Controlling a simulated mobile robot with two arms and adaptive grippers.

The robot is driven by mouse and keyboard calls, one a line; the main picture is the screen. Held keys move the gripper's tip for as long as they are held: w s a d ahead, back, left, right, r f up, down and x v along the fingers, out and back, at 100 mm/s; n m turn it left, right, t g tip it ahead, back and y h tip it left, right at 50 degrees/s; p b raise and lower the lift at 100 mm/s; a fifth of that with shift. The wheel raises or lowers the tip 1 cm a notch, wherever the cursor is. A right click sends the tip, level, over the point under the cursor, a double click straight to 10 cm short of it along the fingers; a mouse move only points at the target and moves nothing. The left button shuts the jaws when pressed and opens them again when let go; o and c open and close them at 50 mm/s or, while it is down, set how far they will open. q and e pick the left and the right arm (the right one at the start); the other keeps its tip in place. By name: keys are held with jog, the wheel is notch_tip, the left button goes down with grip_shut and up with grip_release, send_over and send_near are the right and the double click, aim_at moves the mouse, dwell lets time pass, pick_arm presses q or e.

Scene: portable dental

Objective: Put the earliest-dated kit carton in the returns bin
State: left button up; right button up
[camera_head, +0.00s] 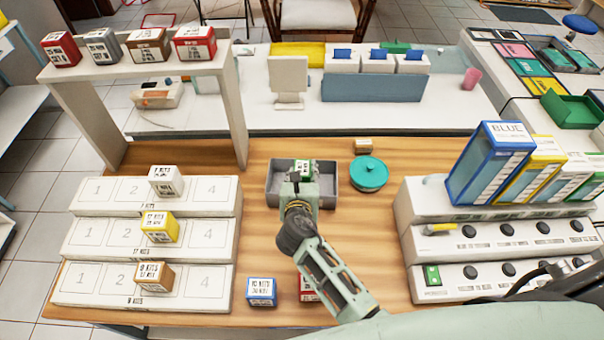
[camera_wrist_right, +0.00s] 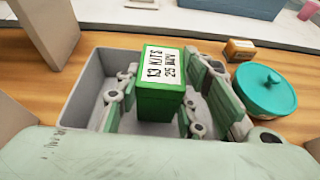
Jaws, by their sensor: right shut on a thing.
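My right gripper (camera_wrist_right: 165,100) is shut on a green kit carton (camera_wrist_right: 160,98) with a white label that seems to read "13 KITS 25 MAY". The carton is upright over or inside the open grey bin (camera_head: 275,190); I cannot tell if it touches the floor. The bin (camera_wrist_right: 85,90) looks otherwise empty. A white carton (camera_head: 165,181), a yellow carton (camera_head: 159,227) and a brown carton (camera_head: 150,277) stand on numbered racks at left. A blue carton (camera_head: 261,292) stands on the table front. A red carton (camera_head: 308,290) is partly hidden by my right arm.
A teal lidded pot (camera_head: 369,174) and a small brown box (camera_head: 363,146) stand right of the bin. Several cartons line a raised shelf (camera_head: 130,68) at back left. Binders (camera_head: 490,163) and a panel with knobs (camera_head: 505,245) fill the right side.

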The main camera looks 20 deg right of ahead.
jog(key=shift+f, duration=0.15)
jog(key=o, duration=1.1)
jog(key=shift+o, duration=0.2)
jog(key=shift+r, duration=0.45)
jog(key=v, duration=1.2)
jog(key=shift+r, duration=0.15)
